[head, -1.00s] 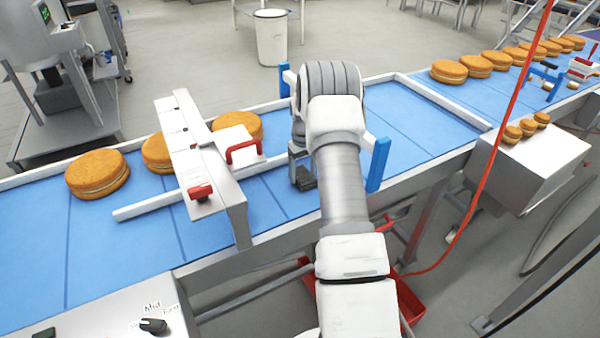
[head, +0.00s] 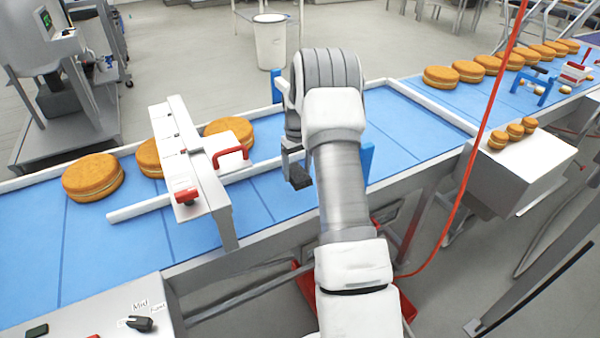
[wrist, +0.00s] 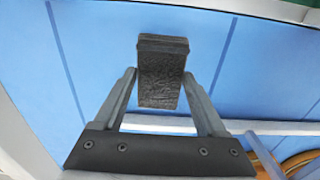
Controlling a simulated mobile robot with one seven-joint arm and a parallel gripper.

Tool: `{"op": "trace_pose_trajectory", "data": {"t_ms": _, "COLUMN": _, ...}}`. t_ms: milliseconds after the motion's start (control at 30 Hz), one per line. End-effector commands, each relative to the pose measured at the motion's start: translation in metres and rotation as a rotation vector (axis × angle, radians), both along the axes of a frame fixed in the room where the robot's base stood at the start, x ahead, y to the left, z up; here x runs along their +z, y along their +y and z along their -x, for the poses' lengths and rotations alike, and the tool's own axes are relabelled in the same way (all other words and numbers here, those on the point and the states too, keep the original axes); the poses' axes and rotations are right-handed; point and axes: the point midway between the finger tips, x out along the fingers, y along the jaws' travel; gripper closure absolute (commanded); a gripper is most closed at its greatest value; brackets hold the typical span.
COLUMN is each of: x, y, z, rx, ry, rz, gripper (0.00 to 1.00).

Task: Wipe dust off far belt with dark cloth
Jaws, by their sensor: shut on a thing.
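My gripper (head: 292,160) is shut on a dark cloth (head: 299,178), a black textured pad that hangs below the fingers over the blue belt. In the wrist view the dark cloth (wrist: 162,75) sits between the two fingertips with plain blue belt behind it. I cannot tell whether it touches the belt. The near stretch of blue belt (head: 270,200) runs under my arm. A farther stretch (head: 420,90) continues to the right, past a white crossbar. I make out no dust on either. My arm hides part of the belt and its rail.
A white bridge with a red handle (head: 231,152) spans the belt at left, beside several filled rounds (head: 93,177). More rounds (head: 441,76) line the belt at far right. Blue posts (head: 367,163) stand near my arm. A red cable (head: 485,130) hangs at right.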

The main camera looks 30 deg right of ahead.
Motion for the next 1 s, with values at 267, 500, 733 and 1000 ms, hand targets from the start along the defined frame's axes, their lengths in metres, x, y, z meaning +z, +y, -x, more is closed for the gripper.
{"op": "trace_pose_trajectory", "data": {"t_ms": 267, "x": 0.022, "y": 0.007, "z": 0.000, "rx": 0.001, "ry": -0.001, "rz": 0.000, "gripper": 0.78}}
{"op": "trace_pose_trajectory", "data": {"t_ms": 500, "x": 0.022, "y": 0.007, "z": 0.000, "rx": 0.001, "ry": -0.001, "rz": 0.000, "gripper": 0.78}}
{"op": "trace_pose_trajectory", "data": {"t_ms": 733, "x": 0.022, "y": 0.007, "z": 0.000, "rx": 0.001, "ry": -0.001, "rz": 0.000, "gripper": 0.78}}
{"op": "trace_pose_trajectory", "data": {"t_ms": 1000, "x": 0.023, "y": 0.014, "z": 0.001, "rx": 0.004, "ry": 0.000, "rz": 0.000, "gripper": 0.78}}
